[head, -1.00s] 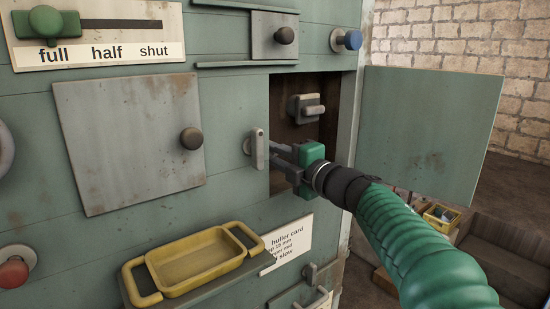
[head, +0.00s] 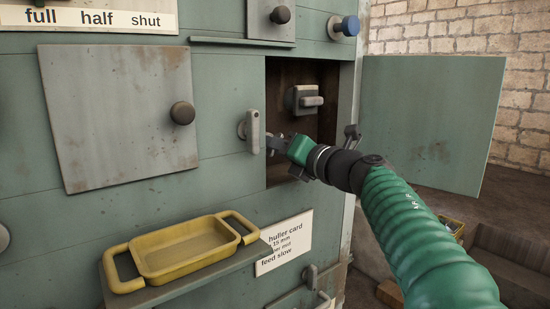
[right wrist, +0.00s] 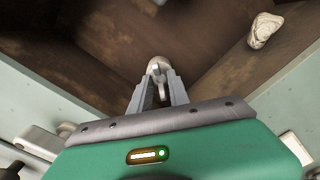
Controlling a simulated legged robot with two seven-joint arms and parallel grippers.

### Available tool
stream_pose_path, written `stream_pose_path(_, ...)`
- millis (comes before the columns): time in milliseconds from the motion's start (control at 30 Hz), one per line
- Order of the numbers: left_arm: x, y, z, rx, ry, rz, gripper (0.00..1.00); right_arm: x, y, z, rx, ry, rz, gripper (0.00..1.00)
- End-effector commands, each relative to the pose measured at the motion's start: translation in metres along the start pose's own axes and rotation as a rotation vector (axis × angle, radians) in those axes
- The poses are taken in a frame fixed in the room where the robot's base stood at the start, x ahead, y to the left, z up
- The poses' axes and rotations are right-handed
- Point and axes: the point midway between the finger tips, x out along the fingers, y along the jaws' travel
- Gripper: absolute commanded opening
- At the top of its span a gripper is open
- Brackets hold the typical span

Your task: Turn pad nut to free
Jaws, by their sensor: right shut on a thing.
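My right gripper (head: 272,143) reaches into the open compartment in the green machine wall from its right side. In the right wrist view its fingers (right wrist: 158,88) are closed on a small pale grey piece (right wrist: 157,66) with a rounded end, which I take for the pad nut. The fingers cover much of it. In the head view that piece is hidden behind the gripper and the opening's left edge. A grey block with a bar handle (head: 306,98) sits on the compartment's back wall, above and apart from the gripper. My left gripper is out of view.
The open compartment door (head: 430,120) stands to the right, beside my arm. A grey latch handle (head: 253,132) projects left of the opening. A yellow tray (head: 185,248) sits on a shelf below. A pale lump (right wrist: 265,30) shows in the right wrist view.

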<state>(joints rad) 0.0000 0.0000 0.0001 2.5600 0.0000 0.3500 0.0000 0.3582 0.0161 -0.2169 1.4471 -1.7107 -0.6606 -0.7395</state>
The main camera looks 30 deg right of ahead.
Motion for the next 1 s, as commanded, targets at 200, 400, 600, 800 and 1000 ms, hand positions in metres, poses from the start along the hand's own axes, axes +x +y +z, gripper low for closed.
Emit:
stream_pose_path(200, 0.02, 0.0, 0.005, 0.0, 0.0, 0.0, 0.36, -0.001, 0.0, 0.002, -0.204, -0.014, 0.001, 0.0)
stream_pose_path(400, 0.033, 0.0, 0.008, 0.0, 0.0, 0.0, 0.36, -0.002, 0.001, 0.002, -0.381, -0.013, 0.0, 0.0)
stream_pose_path(600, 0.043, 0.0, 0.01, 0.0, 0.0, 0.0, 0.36, -0.001, 0.002, 0.003, -0.521, -0.013, 0.001, 0.0)
stream_pose_path(800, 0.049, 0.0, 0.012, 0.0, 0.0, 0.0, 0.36, -0.002, 0.002, 0.004, -0.615, -0.013, -0.001, 0.0)
stream_pose_path(1000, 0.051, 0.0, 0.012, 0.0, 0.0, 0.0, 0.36, -0.002, 0.004, 0.005, -0.66, -0.013, 0.0, 0.0)
